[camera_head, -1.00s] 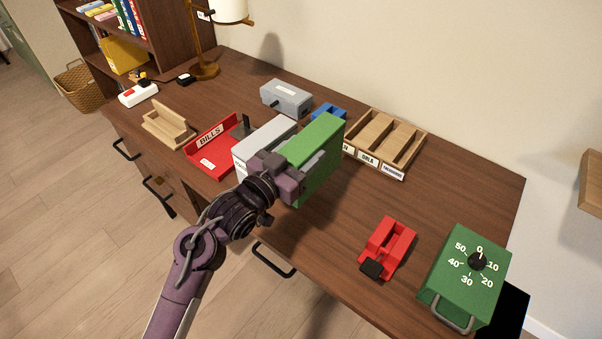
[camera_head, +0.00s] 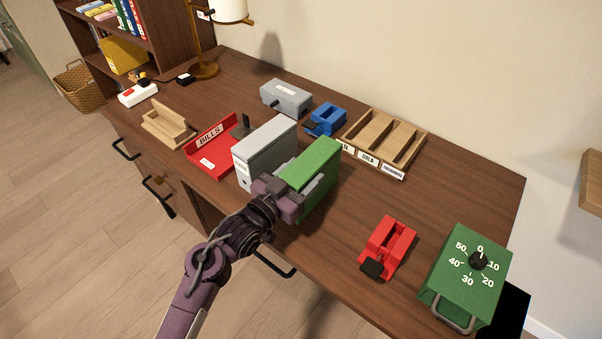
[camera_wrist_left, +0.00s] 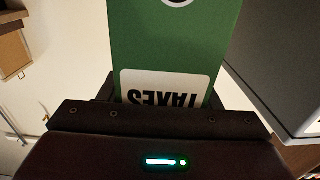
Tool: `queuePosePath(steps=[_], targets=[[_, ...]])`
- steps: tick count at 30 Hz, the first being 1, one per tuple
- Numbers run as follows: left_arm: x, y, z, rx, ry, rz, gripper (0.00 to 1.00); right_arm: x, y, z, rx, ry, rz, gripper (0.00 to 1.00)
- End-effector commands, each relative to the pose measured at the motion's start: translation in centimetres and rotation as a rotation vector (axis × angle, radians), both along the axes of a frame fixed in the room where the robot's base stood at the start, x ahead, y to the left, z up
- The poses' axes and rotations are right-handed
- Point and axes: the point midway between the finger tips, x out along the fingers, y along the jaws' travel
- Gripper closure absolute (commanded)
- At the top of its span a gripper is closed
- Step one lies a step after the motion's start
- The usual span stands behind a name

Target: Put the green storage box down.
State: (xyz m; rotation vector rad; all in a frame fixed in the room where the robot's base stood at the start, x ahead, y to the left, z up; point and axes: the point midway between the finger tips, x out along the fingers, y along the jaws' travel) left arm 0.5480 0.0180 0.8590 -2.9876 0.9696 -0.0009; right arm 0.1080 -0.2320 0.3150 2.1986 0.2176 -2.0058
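The green storage box (camera_head: 316,170) is upright at the front middle of the desk, just right of a grey box file (camera_head: 268,148). My left gripper (camera_head: 284,196) is at its near end and looks shut on it. In the left wrist view the green box (camera_wrist_left: 172,45) fills the space between the fingers, with a white label reading TAXES upside down. The fingertips are hidden there. I cannot tell whether the box's underside touches the desk. My right gripper is not in view.
A red tape dispenser (camera_head: 388,246) and a green timer-like box (camera_head: 467,272) stand to the right. A wooden sorter (camera_head: 384,143) and a blue dispenser (camera_head: 325,120) are behind. A red BILLS tray (camera_head: 214,150) is left. Bare desk lies right of the green box.

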Motion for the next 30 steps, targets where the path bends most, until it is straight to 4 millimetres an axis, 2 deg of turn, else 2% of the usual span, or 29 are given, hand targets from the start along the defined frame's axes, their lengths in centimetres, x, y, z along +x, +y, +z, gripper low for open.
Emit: queuePosePath(steps=[1,3,4,14,17,30], targets=[[0.0,0.0,0.0,0.000,0.000,0.000,0.36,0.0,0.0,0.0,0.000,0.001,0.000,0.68],[0.0,0.0,0.0,0.000,0.000,0.000,0.26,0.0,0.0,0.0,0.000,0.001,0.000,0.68],[0.0,0.0,0.0,0.000,0.000,0.000,0.26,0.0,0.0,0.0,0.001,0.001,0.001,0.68],[-0.2,0.1,0.3,0.001,-0.001,0.000,0.26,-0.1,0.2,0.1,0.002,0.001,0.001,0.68],[-1.2,0.9,0.1,0.003,0.002,0.001,0.26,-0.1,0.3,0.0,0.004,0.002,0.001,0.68],[-8.3,6.0,0.1,0.003,0.002,0.000,0.26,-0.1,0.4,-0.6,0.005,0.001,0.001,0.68]])
